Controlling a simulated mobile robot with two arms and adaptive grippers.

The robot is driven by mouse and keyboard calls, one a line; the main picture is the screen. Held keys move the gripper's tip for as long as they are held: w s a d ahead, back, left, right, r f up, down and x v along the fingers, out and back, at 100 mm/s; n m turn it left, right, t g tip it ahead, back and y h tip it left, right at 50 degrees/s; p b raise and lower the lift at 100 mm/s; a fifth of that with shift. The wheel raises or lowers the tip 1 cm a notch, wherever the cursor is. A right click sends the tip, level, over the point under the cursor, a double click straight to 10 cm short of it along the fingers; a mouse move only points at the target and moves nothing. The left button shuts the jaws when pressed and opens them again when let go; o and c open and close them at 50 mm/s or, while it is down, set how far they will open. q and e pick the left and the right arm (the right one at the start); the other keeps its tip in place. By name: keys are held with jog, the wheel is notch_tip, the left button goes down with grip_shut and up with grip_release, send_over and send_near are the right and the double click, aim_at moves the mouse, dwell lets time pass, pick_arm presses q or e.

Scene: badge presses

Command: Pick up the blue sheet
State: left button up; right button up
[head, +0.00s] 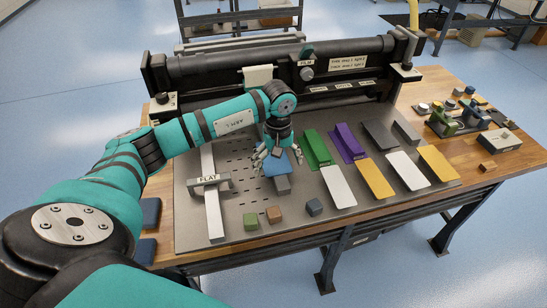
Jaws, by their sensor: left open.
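The blue sheet (281,168) lies near the middle of the grey metal plate, partly hidden under my left gripper. A small grey block (283,184) shows at its front edge. My left gripper (277,162) is open and points down right over the blue sheet, with fingers spread to its sides. I cannot tell whether the fingers touch it. My right gripper is not in view.
Green (317,148), purple (348,143), white and yellow pieces stand to the right. Small blocks, one green (251,221), sit in front. A long black roller press (285,65) blocks the back.

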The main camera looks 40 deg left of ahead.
pick_arm(q)
jog(key=shift+c, duration=0.3)
jog(key=c, duration=1.3)
jog(key=shift+o, duration=0.2)
